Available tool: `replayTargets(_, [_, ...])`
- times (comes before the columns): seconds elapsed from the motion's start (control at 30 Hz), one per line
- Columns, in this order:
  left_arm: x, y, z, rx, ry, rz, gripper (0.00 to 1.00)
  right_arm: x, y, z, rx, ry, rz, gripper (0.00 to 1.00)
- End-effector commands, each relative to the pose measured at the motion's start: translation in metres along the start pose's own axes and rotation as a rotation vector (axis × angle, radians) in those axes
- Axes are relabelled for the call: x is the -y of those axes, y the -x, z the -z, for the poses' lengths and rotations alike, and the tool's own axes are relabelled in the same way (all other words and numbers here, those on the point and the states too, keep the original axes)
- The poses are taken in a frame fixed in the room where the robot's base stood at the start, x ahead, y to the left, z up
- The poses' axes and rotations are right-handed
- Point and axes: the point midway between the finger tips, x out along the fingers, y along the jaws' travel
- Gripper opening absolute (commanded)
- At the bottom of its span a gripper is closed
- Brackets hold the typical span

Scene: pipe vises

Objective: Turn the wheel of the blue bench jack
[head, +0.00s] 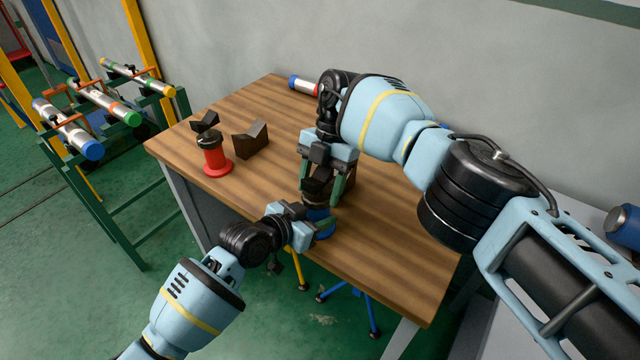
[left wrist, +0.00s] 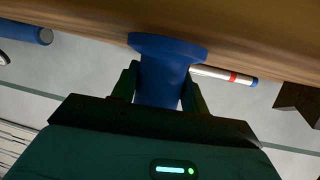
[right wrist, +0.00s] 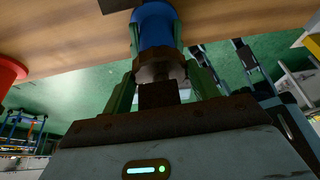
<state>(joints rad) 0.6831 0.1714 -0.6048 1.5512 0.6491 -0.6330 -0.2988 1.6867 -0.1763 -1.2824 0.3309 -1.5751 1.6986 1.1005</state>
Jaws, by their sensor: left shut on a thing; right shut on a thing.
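The blue bench jack (head: 319,216) stands upright near the front edge of the wooden bench, mostly hidden by my grippers. My left gripper (head: 322,228) comes in low from the front and is shut on its blue body. The left wrist view shows the flared blue body (left wrist: 165,75) between the fingers. My right gripper (head: 321,194) reaches down from above and is shut on the dark brown wheel at the jack's top. The right wrist view shows this wheel (right wrist: 158,71) between the fingers, with the blue body (right wrist: 155,28) beyond it.
A red jack (head: 216,158) with a dark top stands at the bench's left. A pipe with blue and red bands (head: 303,86) lies at the back. Green racks with pipes (head: 120,112) stand left. The bench's right front is clear.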

Motion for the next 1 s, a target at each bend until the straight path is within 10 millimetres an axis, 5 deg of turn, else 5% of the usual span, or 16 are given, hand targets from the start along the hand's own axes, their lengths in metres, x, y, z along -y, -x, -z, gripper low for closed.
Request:
replayTargets(0.3, [0.001, 0.0, 0.0, 0.0, 0.001, 0.001, 0.0, 0.0, 0.0, 0.001, -0.001, 0.002, 0.001, 0.36])
replayTargets(0.33, [0.001, 0.0, 0.0, 0.0, 0.001, 0.001, 0.0, 0.0, 0.0, 0.001, -0.001, 0.002, 0.001, 0.6])
replayTargets(0.5, [0.001, 0.0, 0.0, 0.0, 0.001, 0.001, 0.0, 0.0, 0.0, 0.0, -0.001, 0.002, 0.001, 0.81])
replayTargets(0.83, [0.001, 0.0, 0.0, 0.0, 0.001, 0.001, 0.0, 0.0, 0.003, 0.001, 0.0, 0.001, 0.0, 0.81])
replayTargets(1.0, [0.001, 0.0, 0.0, 0.0, 0.001, 0.001, 0.0, 0.0, 0.022, 0.008, 0.002, 0.003, -0.003, 0.81])
